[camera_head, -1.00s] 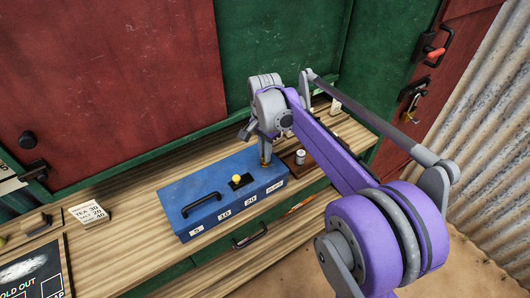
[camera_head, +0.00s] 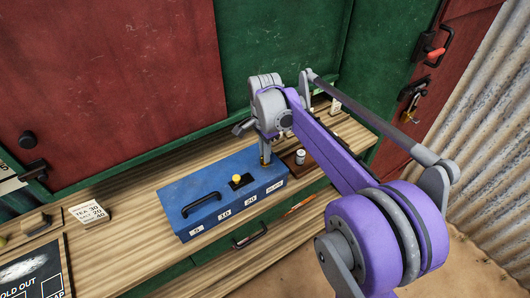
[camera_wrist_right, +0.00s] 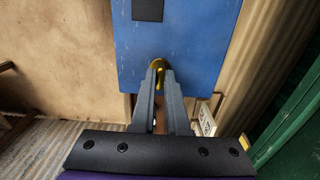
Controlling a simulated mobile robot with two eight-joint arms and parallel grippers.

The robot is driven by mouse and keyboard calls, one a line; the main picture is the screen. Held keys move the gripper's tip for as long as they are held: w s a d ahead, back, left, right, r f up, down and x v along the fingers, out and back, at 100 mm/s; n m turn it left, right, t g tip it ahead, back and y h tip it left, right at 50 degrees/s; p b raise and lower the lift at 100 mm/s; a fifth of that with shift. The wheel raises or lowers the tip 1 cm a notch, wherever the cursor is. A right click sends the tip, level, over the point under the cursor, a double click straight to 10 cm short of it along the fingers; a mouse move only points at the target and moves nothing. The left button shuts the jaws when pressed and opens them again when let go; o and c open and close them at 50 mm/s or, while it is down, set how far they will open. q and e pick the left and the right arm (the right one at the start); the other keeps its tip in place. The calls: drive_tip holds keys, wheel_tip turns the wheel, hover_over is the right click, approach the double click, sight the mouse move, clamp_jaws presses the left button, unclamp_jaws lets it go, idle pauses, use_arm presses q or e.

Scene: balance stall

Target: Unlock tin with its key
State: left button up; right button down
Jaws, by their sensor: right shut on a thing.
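The blue tin (camera_head: 212,204) lies on the wooden counter, with a black handle (camera_head: 201,205), a yellow knob (camera_head: 236,178) on a dark patch and several white labels along its front. My right gripper (camera_head: 265,161) points down at the tin's right end. In the right wrist view, my right gripper (camera_wrist_right: 159,75) is shut on a brass key (camera_wrist_right: 158,65) at the tin's blue face (camera_wrist_right: 185,40). The fingers hide most of the key, so I cannot tell how deep it sits in a lock. My left gripper is out of view.
A small grey canister (camera_head: 300,157) stands on a dark board right of the tin. A price card (camera_head: 89,212) and a dark sign (camera_head: 35,272) are at the left. An orange pencil (camera_head: 301,205) lies near the front edge. Green and red panels rise behind the counter.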

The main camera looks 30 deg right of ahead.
drive_tip(key=c, duration=0.9)
unclamp_jaws()
drive_tip(key=shift+r, duration=0.15)
wheel_tip(320, 180, up, 10)
drive_tip(key=shift+r+p, duration=0.25)
drive_tip(key=shift+p, duration=0.15)
drive_tip(key=s+a+f+n+t, duration=0.1)
drive_tip(key=s+a+f+n, duration=0.2)
drive_tip(key=s+f+n, duration=0.2)
drive_tip(key=s+a+f+n+t, duration=0.2)
drive_tip(key=s+a+f+n, duration=0.2)
drive_tip(key=s, duration=0.5)
drive_tip(key=s+a+f+n+t, duration=0.2)
drive_tip(key=s+a+f+n, duration=0.1)
drive_tip(key=s+f+n, duration=0.4)
drive_tip(key=shift+a+f+n, duration=0.15)
drive_tip(key=shift+f+n, duration=0.05)
drive_tip(key=shift+n, duration=0.4)
